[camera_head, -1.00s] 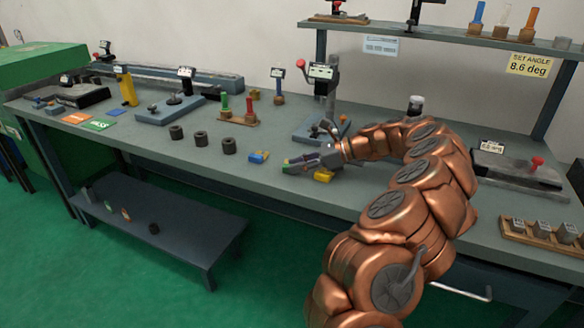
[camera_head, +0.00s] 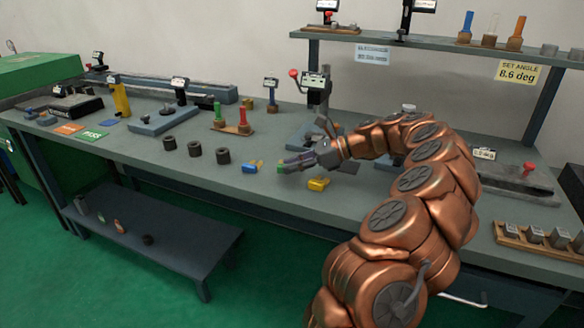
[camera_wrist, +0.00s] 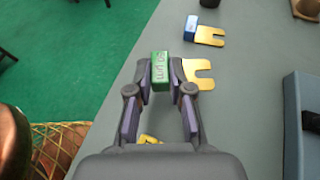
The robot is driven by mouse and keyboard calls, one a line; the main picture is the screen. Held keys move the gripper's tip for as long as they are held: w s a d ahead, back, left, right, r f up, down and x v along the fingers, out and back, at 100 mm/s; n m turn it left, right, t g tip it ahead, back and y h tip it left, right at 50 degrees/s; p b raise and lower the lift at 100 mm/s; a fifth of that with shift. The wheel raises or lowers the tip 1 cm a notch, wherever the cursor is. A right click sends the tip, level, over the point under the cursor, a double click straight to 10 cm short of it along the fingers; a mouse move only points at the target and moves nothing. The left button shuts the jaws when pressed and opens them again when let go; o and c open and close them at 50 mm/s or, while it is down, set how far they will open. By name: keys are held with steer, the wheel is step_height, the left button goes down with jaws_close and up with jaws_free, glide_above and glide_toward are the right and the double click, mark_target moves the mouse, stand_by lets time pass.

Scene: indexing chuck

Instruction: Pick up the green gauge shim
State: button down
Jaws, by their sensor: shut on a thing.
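The green gauge shim (camera_wrist: 160,68) has a green block with lettering and a yellow forked plate (camera_wrist: 199,74) to its right in the wrist view. My gripper (camera_wrist: 160,76) is shut on the green block, one finger on each side. In the head view my gripper (camera_head: 284,167) is over the front middle of the bench, and the green block (camera_head: 281,168) shows small at its fingertips. I cannot tell whether the shim touches the bench.
A blue-ended shim (camera_head: 252,167) lies left of my gripper, also in the wrist view (camera_wrist: 203,30). Another yellow shim (camera_head: 318,184) lies in front of it. Several dark rings (camera_head: 195,149) stand further left. A gauge stand (camera_head: 316,90) stands behind. The bench's front edge is close.

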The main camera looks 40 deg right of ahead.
steer(key=s+a+r+b, duration=0.1)
steer(key=s+a, duration=0.4)
steer(key=s, duration=0.9)
steer(key=shift+a+r, duration=0.15)
